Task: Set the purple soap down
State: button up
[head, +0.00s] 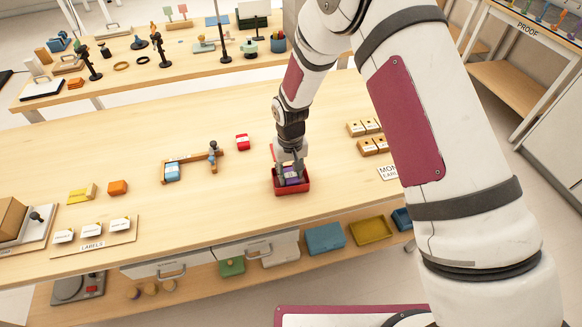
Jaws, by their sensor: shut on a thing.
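The purple soap (292,178) is in the head view, at the middle of the table. It is low inside a small red tray (293,191). My gripper (290,169) points down over the tray, with its fingers on the soap. It is shut on the soap. The fingers hide part of the soap, and I cannot tell whether the soap touches the tray floor.
Small wooden boxes (372,146) stand to the right. The wooden table (235,205) is clear around the tray.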

jog(key=shift+f, duration=0.85)
dwell(0.4)
jog(key=o, duration=1.4)
notch_tip(320, 180, up, 12)
jog(key=r, duration=0.1)
notch_tip(320, 180, up, 10)
jog(key=t, duration=0.1)
send_over(291, 175)
jog(key=s+d, duration=0.1)
jog(key=d, duration=0.4)
jog(key=s+d+r+m+t, duration=0.1)
jog(key=s+d+r, duration=0.2)
jog(key=r, duration=0.3)
jog(key=s+d+r+m+t, duration=0.1)
jog(key=s+d+r, duration=0.3)
jog(key=r, duration=0.1)
jog(key=s+d+r, duration=0.2)
jog(key=s, duration=0.3)
jog(key=s+d+r+t, duration=0.1)
jog(key=s+d+r, duration=0.2)
jog(key=s, duration=0.3)
jog(key=s+d+r+m+t, duration=0.1)
jog(key=s+d+r, duration=0.1)
jog(key=s, duration=0.4)
jog(key=shift+s+d+r, duration=0.25)
jog(key=shift+d+r, duration=0.05)
jog(key=shift+d, duration=0.1)
